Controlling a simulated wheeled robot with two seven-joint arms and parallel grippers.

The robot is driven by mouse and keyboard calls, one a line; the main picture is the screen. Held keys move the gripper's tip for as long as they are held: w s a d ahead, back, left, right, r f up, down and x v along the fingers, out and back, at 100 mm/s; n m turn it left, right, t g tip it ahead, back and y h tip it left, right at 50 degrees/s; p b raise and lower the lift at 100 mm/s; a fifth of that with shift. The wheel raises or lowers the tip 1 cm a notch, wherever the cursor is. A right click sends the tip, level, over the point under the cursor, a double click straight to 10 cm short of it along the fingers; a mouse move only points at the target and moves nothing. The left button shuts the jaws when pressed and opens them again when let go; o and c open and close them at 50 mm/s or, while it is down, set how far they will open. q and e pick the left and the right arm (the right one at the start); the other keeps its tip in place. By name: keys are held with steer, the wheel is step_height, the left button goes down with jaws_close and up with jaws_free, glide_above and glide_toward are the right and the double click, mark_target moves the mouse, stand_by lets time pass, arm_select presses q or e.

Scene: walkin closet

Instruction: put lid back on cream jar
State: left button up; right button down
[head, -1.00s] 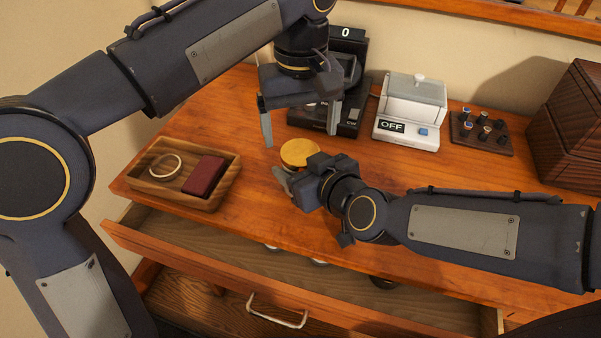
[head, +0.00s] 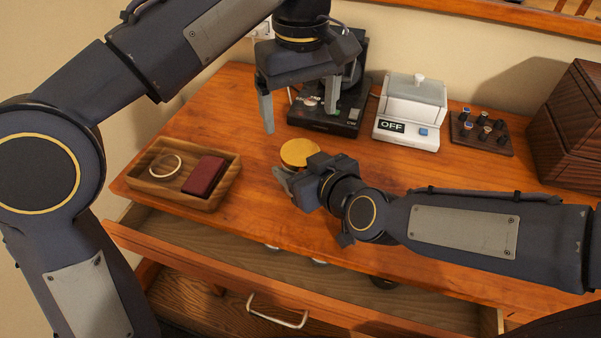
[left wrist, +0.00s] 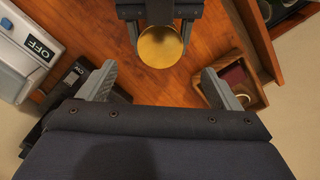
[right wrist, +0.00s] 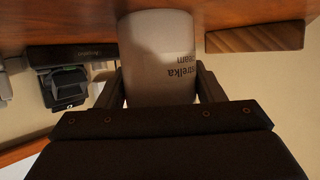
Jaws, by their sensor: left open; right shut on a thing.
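The white cream jar (right wrist: 160,60) with dark lettering stands between the fingers of my right gripper (right wrist: 160,82), which is shut on its body. A round gold lid (head: 300,153) appears on top of the jar. In the left wrist view the lid (left wrist: 160,46) lies flat between the right gripper's fingers. Its seam with the jar is hidden, so I cannot tell how it is seated. My left gripper (head: 300,118) is open and empty, above and behind the lid, apart from it. In the left wrist view its fingers (left wrist: 158,78) are spread wide.
A wooden tray (head: 217,198) with a ring and a dark red box is at left. A black device (head: 325,122), a white device marked OFF (head: 408,135), a small rack (head: 481,147) and a dark wooden box (head: 566,128) stand behind. An open drawer (head: 230,250) is in front.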

mark_target(300, 152)
arm_select(q)
step_height(300, 152, down, 8)
steer(key=shift+r, duration=0.1)
stand_by(0.4)
steer(key=c, duration=1)
steer(key=m, duration=0.3)
steer(key=o, duration=1.1)
steer(key=shift+r, duration=2.25)
